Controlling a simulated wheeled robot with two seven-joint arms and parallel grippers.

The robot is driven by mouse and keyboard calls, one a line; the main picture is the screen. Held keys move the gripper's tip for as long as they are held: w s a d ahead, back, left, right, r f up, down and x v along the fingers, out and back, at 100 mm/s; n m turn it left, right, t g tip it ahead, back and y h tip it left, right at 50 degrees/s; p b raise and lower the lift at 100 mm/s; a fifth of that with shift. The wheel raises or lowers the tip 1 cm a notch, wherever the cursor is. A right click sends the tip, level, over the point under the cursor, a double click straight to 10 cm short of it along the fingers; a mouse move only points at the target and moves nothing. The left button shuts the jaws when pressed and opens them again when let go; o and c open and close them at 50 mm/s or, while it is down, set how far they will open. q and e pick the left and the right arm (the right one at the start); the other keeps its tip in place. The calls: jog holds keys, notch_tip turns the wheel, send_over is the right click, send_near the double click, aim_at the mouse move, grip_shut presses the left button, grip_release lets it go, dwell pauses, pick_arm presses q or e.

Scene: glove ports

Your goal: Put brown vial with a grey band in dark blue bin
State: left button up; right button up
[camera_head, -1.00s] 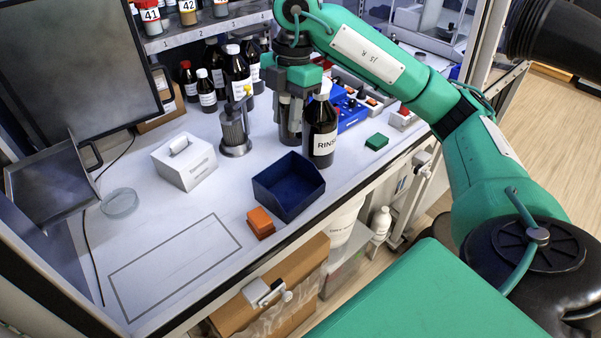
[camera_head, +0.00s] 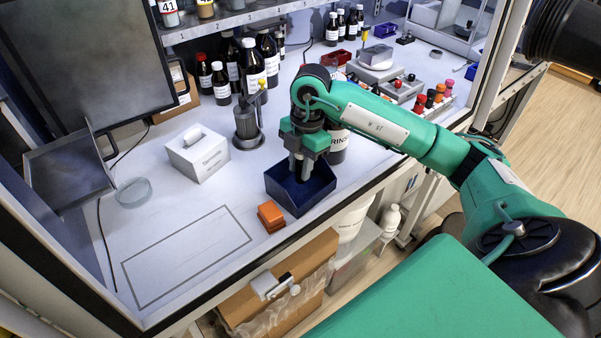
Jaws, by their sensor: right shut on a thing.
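The dark blue bin (camera_head: 318,187) is an open box on the white bench, right of the tissue box. My right gripper (camera_head: 301,172) points down over the bin, with its fingertips at or just inside the opening. It is shut on a thin dark object, which I take to be the brown vial. The fingers and the shadow in the bin hide most of the vial, and I cannot make out its grey band. I cannot tell whether the vial touches the bin floor. My left gripper is not in view.
An orange block (camera_head: 271,216) lies just left of the bin. The large brown RINSE bottle (camera_head: 337,145) stands close behind the gripper. A white tissue box (camera_head: 198,153) and a metal canister (camera_head: 247,127) stand to the left. The outlined bench area at front left is clear.

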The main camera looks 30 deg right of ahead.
notch_tip(320, 180, down, 3)
jog(key=shift+f+p, duration=0.15)
jog(key=shift+p, duration=0.15)
jog(key=shift+f, duration=0.1)
jog(key=shift+f, duration=0.1)
jog(key=o, duration=0.9)
jog(key=shift+o, duration=0.2)
